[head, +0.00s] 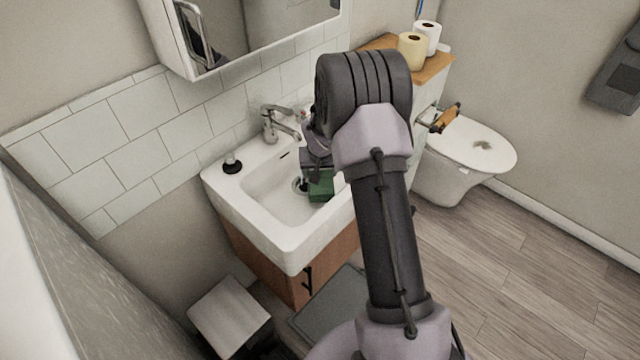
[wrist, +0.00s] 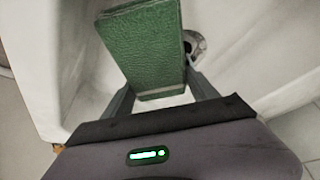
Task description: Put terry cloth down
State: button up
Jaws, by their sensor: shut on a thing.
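The terry cloth is a green, folded, block-like piece; it shows in the head view (head: 321,188) and in the wrist view (wrist: 145,45). My gripper (wrist: 162,94) is shut on it, with one finger at each side of its near end. In the head view my gripper (head: 317,165) is over the white sink (head: 262,190), partly hidden behind my arm. The cloth is over the basin, close to the drain (wrist: 194,45). I cannot tell whether it touches the basin floor.
A faucet (head: 275,125) stands at the sink's back edge, and a small black item (head: 231,165) sits on the rim at left. A toilet (head: 465,145) stands at right, with paper rolls (head: 411,50) on a wooden shelf. A small stool (head: 229,315) is in front, left.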

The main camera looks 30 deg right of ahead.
notch_tip(320, 180, down, 4)
jog(key=shift+f+b, duration=0.2)
jog(key=shift+b, duration=0.7)
jog(key=shift+r, duration=0.2)
jog(key=shift+f, duration=0.15)
jog(key=o, duration=1.5)
